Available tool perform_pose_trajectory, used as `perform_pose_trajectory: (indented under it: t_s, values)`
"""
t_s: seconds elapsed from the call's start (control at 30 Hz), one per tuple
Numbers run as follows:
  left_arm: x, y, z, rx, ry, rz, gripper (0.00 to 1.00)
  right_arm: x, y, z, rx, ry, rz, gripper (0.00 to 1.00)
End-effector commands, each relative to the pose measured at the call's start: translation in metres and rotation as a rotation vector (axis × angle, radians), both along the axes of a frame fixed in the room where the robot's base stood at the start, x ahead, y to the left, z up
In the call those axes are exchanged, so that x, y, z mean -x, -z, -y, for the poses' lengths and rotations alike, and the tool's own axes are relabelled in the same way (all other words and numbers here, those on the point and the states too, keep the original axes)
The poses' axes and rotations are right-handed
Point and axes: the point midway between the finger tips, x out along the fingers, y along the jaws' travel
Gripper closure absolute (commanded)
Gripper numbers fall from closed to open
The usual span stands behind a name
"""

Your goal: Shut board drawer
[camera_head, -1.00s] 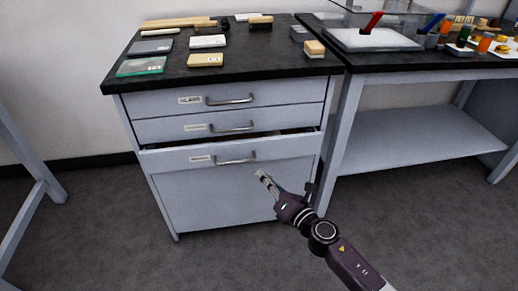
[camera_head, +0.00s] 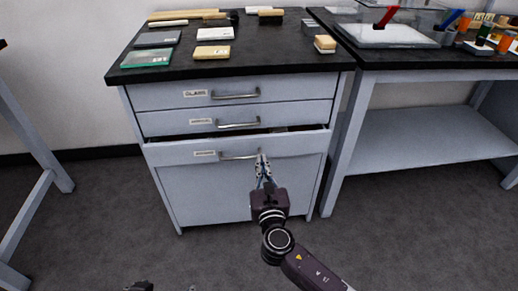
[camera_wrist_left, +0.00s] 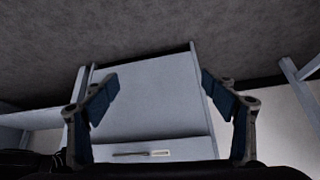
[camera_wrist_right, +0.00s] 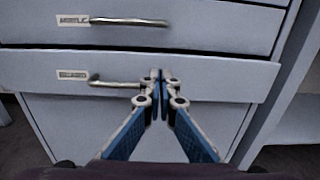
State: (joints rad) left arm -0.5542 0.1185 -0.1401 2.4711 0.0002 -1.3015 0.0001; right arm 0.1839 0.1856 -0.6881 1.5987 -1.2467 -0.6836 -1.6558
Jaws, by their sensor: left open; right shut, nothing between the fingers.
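The third drawer (camera_head: 296,145) of the grey cabinet stands slightly open, with a dark gap above its front. I take it as the board drawer; its label is too blurred to read surely. It has a metal handle (camera_head: 236,157). My right gripper (camera_head: 263,157) is shut and empty at the handle's right end. In the right wrist view its fingertips (camera_wrist_right: 160,75) overlap the drawer front (camera_wrist_right: 215,78) beside the handle (camera_wrist_right: 112,83); I cannot tell whether they touch. My left gripper (camera_wrist_left: 160,85) is open and empty, facing the cabinet's lower panel (camera_wrist_left: 155,115).
Two upper drawers (camera_head: 290,90) look shut. The black cabinet top (camera_head: 270,55) holds several sample blocks and plates. A bench (camera_head: 440,75) with a lower shelf (camera_head: 430,145) stands at the right. The grey floor (camera_head: 100,215) in front is clear.

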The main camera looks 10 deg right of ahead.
Motion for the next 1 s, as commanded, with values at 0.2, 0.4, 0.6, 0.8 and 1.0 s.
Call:
perform_pose_trajectory:
  t_s: [0.2,0.4,0.6,0.8,1.0]
  values:
    - [-0.039,-0.021,0.013,0.041,0.014,0.184,0.22,-0.035,0.001,0.000,-0.001,0.000,0.002,1.00]
    - [-0.069,-0.048,0.025,0.077,0.025,0.346,0.22,-0.056,0.001,0.000,-0.002,0.000,0.001,1.00]
    - [-0.085,-0.069,0.032,0.102,0.033,0.453,0.22,-0.069,0.001,0.000,-0.001,-0.001,0.000,1.00]
    - [-0.089,-0.077,0.034,0.110,0.035,0.489,0.22,-0.073,0.000,0.000,-0.001,-0.001,0.000,1.00]
    - [-0.089,-0.077,0.034,0.110,0.035,0.490,0.22,-0.073,0.000,0.000,-0.002,-0.001,0.000,1.00]
